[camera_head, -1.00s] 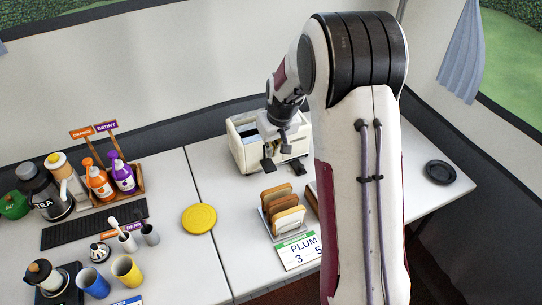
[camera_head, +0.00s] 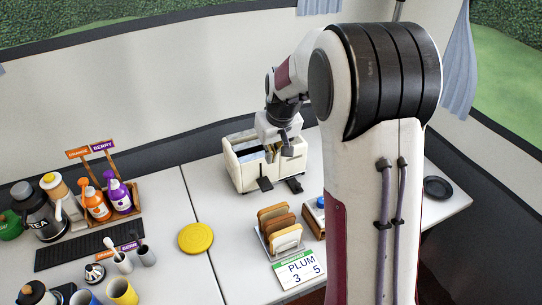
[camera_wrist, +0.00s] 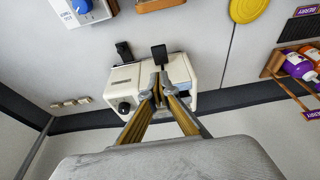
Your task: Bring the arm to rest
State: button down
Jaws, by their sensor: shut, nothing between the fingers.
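My gripper (camera_head: 287,146) is at the end of my bent arm, above the right part of a cream toaster (camera_head: 241,179) in the head view. Its fingers point down and are shut with nothing between them. In the wrist view my gripper (camera_wrist: 158,82) shows its fingertips close together in front of the toaster (camera_wrist: 124,84). Whether the fingertips touch the toaster is hard to tell, but they appear above it. My upper arm fills the right middle of the head view and hides part of the table.
A toast rack (camera_head: 283,238) stands in front of the toaster, beside a PLUM card (camera_head: 299,269). A yellow disc (camera_head: 196,238) lies to the left. Bottles (camera_head: 118,196) and a flask (camera_head: 40,213) stand farther left. A black plate (camera_head: 437,187) lies at the right.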

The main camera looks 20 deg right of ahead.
dwell(0.4)
jog(key=s+a+r, duration=0.3)
jog(key=s+r, duration=0.1)
jog(key=s, duration=0.6)
jog(key=s+a+r+t, duration=0.1)
jog(key=s+a+r, duration=0.3)
jog(key=s, duration=0.7)
jog(key=s+a+r+t, duration=0.1)
jog(key=s+a+r, duration=0.2)
jog(key=s, duration=0.7)
jog(key=shift+s+a+r, duration=0.2)
jog(key=shift+a+r, duration=0.05)
jog(key=shift+r, duration=0.75)
